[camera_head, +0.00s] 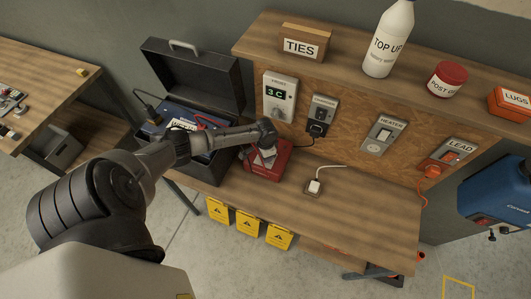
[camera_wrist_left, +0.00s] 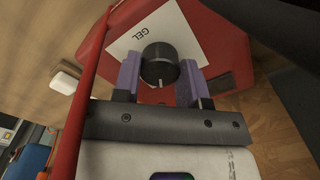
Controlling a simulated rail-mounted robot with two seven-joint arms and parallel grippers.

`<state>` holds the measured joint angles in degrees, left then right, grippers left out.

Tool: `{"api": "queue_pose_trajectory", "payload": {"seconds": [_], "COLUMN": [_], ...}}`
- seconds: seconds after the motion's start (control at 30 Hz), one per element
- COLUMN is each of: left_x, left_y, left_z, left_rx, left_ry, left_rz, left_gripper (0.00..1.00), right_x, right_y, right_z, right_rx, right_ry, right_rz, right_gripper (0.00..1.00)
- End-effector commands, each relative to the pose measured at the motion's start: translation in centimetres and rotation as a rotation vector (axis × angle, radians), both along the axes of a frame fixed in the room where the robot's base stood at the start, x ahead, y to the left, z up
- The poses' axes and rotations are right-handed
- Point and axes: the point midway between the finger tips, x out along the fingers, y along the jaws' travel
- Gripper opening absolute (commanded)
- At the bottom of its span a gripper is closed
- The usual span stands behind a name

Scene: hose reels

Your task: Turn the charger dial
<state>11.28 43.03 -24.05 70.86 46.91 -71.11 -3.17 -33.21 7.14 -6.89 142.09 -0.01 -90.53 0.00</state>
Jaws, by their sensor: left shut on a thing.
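The red charger (camera_head: 283,172) sits on the wooden bench below the back panel, partly covered by my left arm in the head view. In the left wrist view the charger (camera_wrist_left: 222,40) shows a white label reading GEL and a round black dial (camera_wrist_left: 159,66) with a light pointer mark at its lower edge. My left gripper (camera_wrist_left: 160,84) has its two purple fingers on either side of the dial, shut on it. In the head view the dial and fingertips are hidden behind my wrist. My right gripper is not in view.
An open black case (camera_head: 195,72) holding a blue battery (camera_head: 175,119) stands left of the charger. A white plug (camera_head: 314,187) lies to its right. Panel sockets and a display unit (camera_head: 280,97) are behind.

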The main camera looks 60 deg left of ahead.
Motion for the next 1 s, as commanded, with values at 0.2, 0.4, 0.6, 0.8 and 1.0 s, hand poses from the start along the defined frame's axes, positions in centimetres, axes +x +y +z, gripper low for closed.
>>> {"api": "queue_pose_trajectory", "payload": {"seconds": [0.2, 0.4, 0.6, 0.8, 1.0], "left_x": [-0.02, 0.01, 0.02, 0.02, 0.01], "left_y": [0.04, 0.03, 0.01, 0.02, 0.02], "left_z": [0.04, -0.01, -0.03, -0.02, -0.03], "left_rx": [0.001, 0.001, 0.001, 0.000, 0.000], "left_ry": [0.001, 0.000, 0.000, 0.000, -0.001], "left_rz": [-0.190, -0.334, -0.436, -0.494, -0.517], "left_gripper": [0.15, 0.15, 0.15, 0.15, 0.15], "right_x": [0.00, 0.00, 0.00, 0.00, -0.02], "right_y": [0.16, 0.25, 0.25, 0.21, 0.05], "right_z": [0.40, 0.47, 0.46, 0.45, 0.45], "right_rx": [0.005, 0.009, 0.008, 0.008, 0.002], "right_ry": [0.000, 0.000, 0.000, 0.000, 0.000], "right_rz": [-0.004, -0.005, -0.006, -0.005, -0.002], "right_gripper": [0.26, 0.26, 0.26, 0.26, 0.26]}}
